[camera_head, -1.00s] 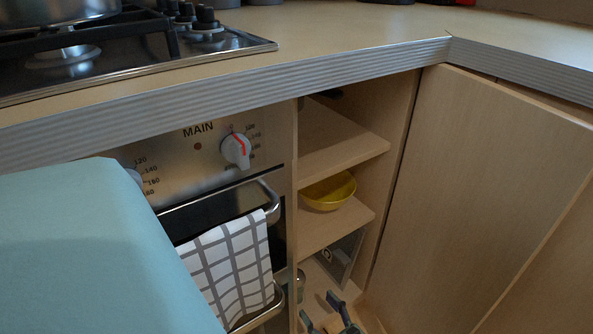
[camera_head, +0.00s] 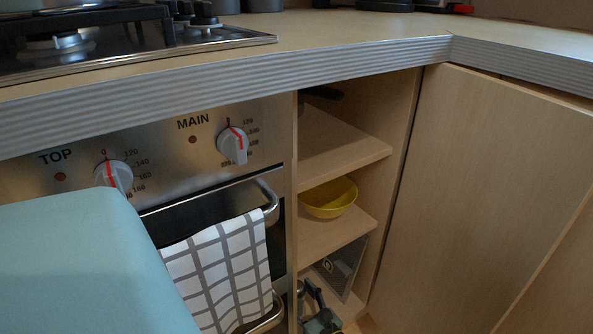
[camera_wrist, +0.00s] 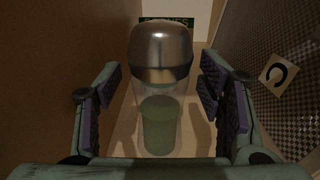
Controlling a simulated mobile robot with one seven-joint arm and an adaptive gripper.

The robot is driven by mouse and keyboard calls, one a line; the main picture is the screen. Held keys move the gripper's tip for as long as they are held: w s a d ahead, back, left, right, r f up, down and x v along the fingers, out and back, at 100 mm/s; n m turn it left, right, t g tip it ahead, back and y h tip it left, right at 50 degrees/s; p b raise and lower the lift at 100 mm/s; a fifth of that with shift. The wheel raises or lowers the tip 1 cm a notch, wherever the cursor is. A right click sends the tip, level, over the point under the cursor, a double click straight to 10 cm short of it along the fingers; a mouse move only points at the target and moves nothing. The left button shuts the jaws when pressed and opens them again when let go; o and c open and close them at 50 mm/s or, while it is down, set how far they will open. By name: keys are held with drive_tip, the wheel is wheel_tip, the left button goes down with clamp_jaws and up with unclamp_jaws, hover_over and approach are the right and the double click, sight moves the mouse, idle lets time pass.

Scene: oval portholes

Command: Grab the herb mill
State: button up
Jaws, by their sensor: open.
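The herb mill (camera_wrist: 161,55) shows in the wrist view, upright, with a rounded shiny metal top and a clear lower part with green inside. It stands on a pale wooden surface between my gripper's two fingers. My gripper (camera_wrist: 160,92) is open, with one padded finger on each side of the mill and a gap on both sides. In the head view my gripper (camera_head: 318,310) is low in the bottom shelf space, cut by the frame edge. I cannot clearly make out the mill there.
A dark patterned panel (camera_wrist: 280,75) stands close on the right in the wrist view, and a brown wall (camera_wrist: 50,60) on the left. A yellow bowl (camera_head: 329,198) sits on the shelf above. An oven with a checked towel (camera_head: 222,275) is left of the shelves.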

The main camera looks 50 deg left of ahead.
drive_tip(key=shift+a, duration=0.3)
drive_tip(key=shift+c, duration=0.3)
drive_tip(key=c, duration=1.3)
